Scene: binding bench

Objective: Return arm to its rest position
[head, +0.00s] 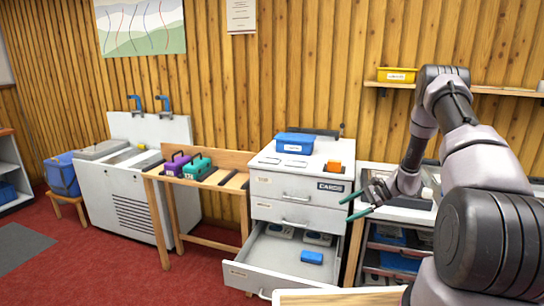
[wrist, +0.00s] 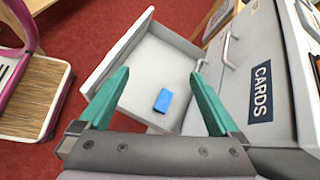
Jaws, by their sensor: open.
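My arm reaches in from the right of the head view, and my gripper (head: 350,207) hangs in front of the right side of the drawer cabinet (head: 323,215). Its two teal fingers are spread apart with nothing between them. In the wrist view my gripper (wrist: 158,88) is open and points toward the pulled-out bottom drawer (wrist: 140,90). A blue block (wrist: 163,100) lies in that drawer, well beyond the fingertips. In the head view the blue block (head: 312,257) lies near the drawer's right side, with grey round-topped items (head: 318,238) behind it.
The open drawer (head: 260,277) juts out over the red floor. A blue box (head: 294,143) and an orange block (head: 334,167) sit on the cabinet. A wooden table (head: 205,181) with purple and teal items stands left. A shelf (head: 505,91) holds a yellow bin (head: 397,75).

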